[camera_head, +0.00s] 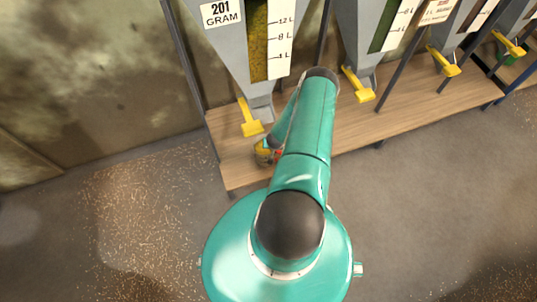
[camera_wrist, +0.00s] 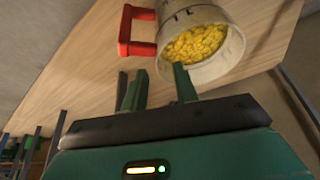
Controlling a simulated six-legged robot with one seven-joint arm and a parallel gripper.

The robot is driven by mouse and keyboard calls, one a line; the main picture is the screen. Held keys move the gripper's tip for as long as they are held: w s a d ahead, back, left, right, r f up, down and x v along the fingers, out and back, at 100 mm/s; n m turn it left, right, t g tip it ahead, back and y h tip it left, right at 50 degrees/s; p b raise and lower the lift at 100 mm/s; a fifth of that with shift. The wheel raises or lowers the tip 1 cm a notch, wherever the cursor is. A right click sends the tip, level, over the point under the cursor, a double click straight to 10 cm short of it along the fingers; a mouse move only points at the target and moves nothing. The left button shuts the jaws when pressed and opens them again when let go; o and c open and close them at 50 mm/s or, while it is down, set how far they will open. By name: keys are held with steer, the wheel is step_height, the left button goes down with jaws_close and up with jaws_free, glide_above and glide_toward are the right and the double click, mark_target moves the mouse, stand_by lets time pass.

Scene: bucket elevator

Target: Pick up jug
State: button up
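The jug (camera_wrist: 222,68) is pale, with a red handle (camera_wrist: 136,31) and yellow pieces inside, in the wrist view. It appears tilted there because the view is rotated. In the head view the jug (camera_head: 264,155) is a small part beside my arm, on the wooden shelf under the hopper marked 201 GRAM. My gripper (camera_wrist: 158,88) is open. One dark green finger overlaps the jug's mouth and near rim; the other is below the handle. I cannot tell whether either touches the jug. My arm hides most of the gripper in the head view.
The wooden shelf (camera_head: 405,108) runs right under several grey hoppers (camera_head: 232,45) with yellow levers (camera_head: 250,120). Dark posts stand between them. A stained wall (camera_head: 90,65) is at left. The floor (camera_head: 425,190) in front is clear of large objects, with scattered grains at left.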

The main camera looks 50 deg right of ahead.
steer(key=x, duration=0.4)
steer(key=shift+d+f, duration=0.25)
steer(key=shift+f, duration=0.1)
jaws_close()
steer(key=shift+a, duration=0.1)
stand_by(1.0)
